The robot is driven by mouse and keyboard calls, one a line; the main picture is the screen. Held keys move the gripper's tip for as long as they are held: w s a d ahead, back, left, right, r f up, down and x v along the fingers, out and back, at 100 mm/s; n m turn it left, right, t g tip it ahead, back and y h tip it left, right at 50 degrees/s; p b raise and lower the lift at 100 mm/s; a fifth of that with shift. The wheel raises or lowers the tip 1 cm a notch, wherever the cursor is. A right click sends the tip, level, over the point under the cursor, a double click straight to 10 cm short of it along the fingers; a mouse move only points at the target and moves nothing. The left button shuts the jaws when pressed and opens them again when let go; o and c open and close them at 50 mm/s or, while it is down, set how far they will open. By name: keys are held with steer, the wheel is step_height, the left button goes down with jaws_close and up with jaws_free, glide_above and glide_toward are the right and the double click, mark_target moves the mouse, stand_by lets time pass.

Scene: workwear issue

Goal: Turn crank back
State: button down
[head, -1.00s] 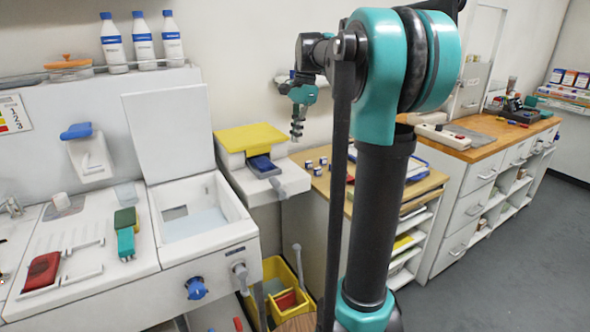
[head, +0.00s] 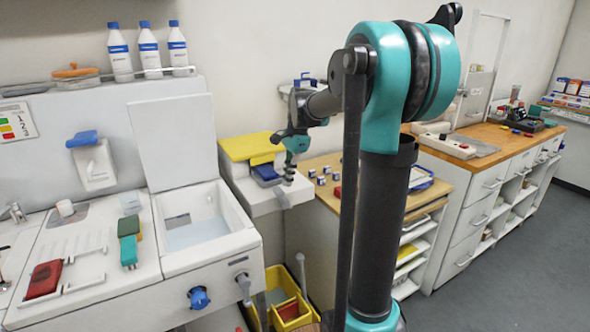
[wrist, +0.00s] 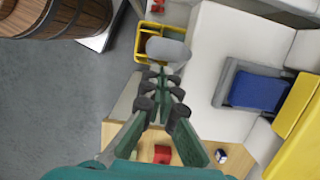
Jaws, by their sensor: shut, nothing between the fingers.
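A grey rounded handle, apparently the crank (head: 281,196), sticks out at the front of a white machine (head: 245,195) with a yellow top and a blue part. In the wrist view a grey rounded knob (wrist: 168,50), apparently the same handle, shows just beyond my fingertips. My gripper (head: 290,178) is shut and empty, pointing down close above the handle in the head view. It also shows in the wrist view (wrist: 162,78), its fingers together. I cannot tell whether the tips touch the handle.
A wooden counter (head: 325,195) with small blocks lies right of the machine. A yellow bin (head: 256,312) stands on the floor below. A white basin unit (head: 262,255) with a raised lid is to the left. A wooden barrel (wrist: 60,18) shows in the wrist view.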

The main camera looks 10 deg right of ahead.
steer(key=shift+s+a+f, duration=0.15)
steer(key=shift+a+f, duration=0.1)
steer(key=shift+a, duration=0.05)
steer(key=shift+a, duration=0.1)
steer(key=shift+s+a+h, duration=0.1)
steer(key=shift+a+h, duration=0.2)
steer(key=shift+h, duration=0.1)
steer(key=shift+s+a, duration=0.1)
steer(key=shift+a, duration=0.1)
steer(key=shift+s+a+f+t+h, duration=0.2)
steer(key=shift+a+t+h, duration=0.1)
steer(key=shift+a+h, duration=0.3)
steer(key=shift+s+a+f+t+h, duration=0.25)
steer(key=shift+a+f+h, duration=0.2)
steer(key=shift+a+h, duration=0.3)
steer(key=shift+s+a+f+t+h, duration=0.2)
steer(key=shift+a+f+h, duration=0.3)
steer(key=shift+a, duration=0.35)
steer(key=shift+r, duration=0.1)
